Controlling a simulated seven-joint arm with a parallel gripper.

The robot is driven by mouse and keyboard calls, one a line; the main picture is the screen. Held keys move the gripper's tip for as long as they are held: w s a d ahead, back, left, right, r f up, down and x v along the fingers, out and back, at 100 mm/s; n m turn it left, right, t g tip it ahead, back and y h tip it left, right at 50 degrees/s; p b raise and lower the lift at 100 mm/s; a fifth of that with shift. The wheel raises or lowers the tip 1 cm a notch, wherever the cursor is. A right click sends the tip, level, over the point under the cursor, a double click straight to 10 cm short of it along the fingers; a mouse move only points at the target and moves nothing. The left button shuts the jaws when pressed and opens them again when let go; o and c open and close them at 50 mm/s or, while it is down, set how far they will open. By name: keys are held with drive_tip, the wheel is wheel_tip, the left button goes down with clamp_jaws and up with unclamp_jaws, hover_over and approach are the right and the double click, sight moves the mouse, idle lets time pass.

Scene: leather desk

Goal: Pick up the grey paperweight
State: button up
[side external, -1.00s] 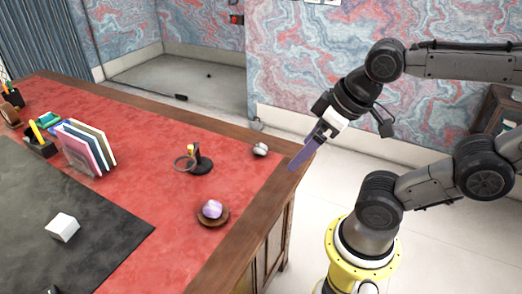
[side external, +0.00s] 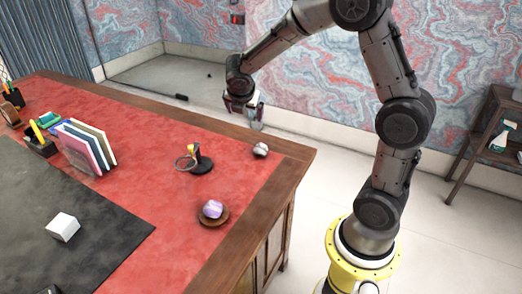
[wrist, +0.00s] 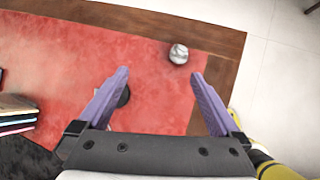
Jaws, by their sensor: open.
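The grey paperweight (side external: 260,149) is a small rounded stone with streaks. It rests on the red desk top near the far right corner, beside the wooden border. In the wrist view the paperweight (wrist: 179,53) lies beyond the fingertips, a little right of the middle between them. My gripper (side external: 257,119) is above the desk's far edge in the side view, higher than the paperweight and apart from it. In the wrist view my gripper (wrist: 160,73) shows two purple fingers spread wide with nothing between them.
A black stand with a ring (side external: 202,164) stands left of the paperweight. A purple crystal (side external: 212,209) sits on a round wooden dish (side external: 222,219) nearer the front. A white cube (side external: 62,226) and upright folders (side external: 80,150) are farther left. The desk around the paperweight is clear.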

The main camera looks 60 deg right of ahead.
drive_tip(key=g, duration=0.2)
approach(259, 147)
drive_tip(key=x, duration=0.4)
drive_tip(key=shift+w+d+f, duration=0.1)
drive_tip(key=shift+f, duration=0.15)
drive_tip(key=shift+x, duration=3.3)
drive_tip(key=shift+r, duration=0.1)
clamp_jaws()
